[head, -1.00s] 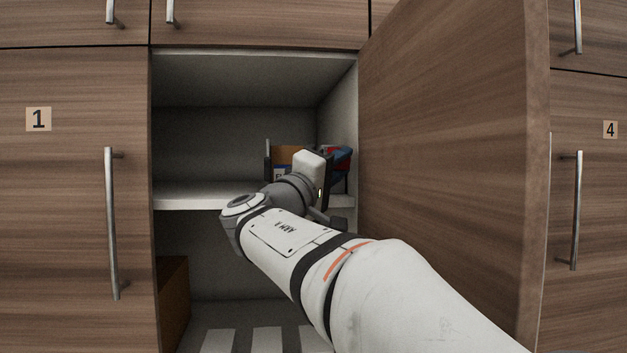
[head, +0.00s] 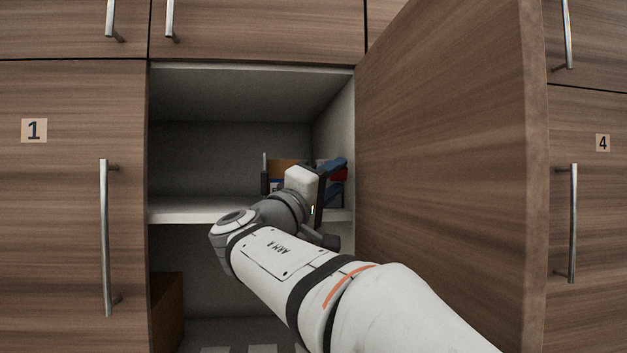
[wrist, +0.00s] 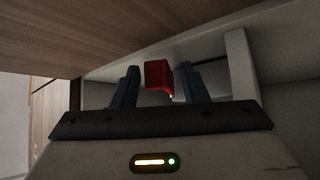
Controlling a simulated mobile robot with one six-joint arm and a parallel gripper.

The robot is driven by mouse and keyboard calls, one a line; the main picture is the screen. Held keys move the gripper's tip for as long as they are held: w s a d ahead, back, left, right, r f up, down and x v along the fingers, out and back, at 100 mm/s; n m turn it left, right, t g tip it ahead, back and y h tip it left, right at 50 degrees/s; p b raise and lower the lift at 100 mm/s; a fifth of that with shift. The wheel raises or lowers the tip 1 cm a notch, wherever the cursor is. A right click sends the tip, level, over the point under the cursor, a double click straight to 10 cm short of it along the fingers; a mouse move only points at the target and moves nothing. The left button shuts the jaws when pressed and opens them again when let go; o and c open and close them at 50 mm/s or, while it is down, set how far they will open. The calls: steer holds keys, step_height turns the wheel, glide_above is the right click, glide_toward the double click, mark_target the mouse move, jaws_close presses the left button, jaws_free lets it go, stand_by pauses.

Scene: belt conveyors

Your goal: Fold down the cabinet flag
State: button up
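The cabinet flag looks like a small red piece (wrist: 158,74) in the wrist view, by the cabinet's right inner wall and close to the open door. It also shows as a small red patch in the head view (head: 338,174). My gripper (wrist: 158,84) is open, with one blue finger on each side of the red piece. In the wrist view, gaps show between the piece and both fingers. In the head view my gripper (head: 338,178) is inside the cabinet, just above shelf level. My wrist hides part of the shelf there.
The open cabinet door (head: 450,150) stands close on the right of my arm. A white shelf (head: 185,210) crosses the cabinet. An orange-brown box (head: 283,170) sits behind my wrist, and a brown box (head: 168,310) stands below left. The shelf's left part is clear.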

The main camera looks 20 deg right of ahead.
steer(key=b+v, duration=0.2)
steer(key=v, duration=0.4)
steer(key=shift+s+a, duration=0.2)
steer(key=shift+a, duration=0.1)
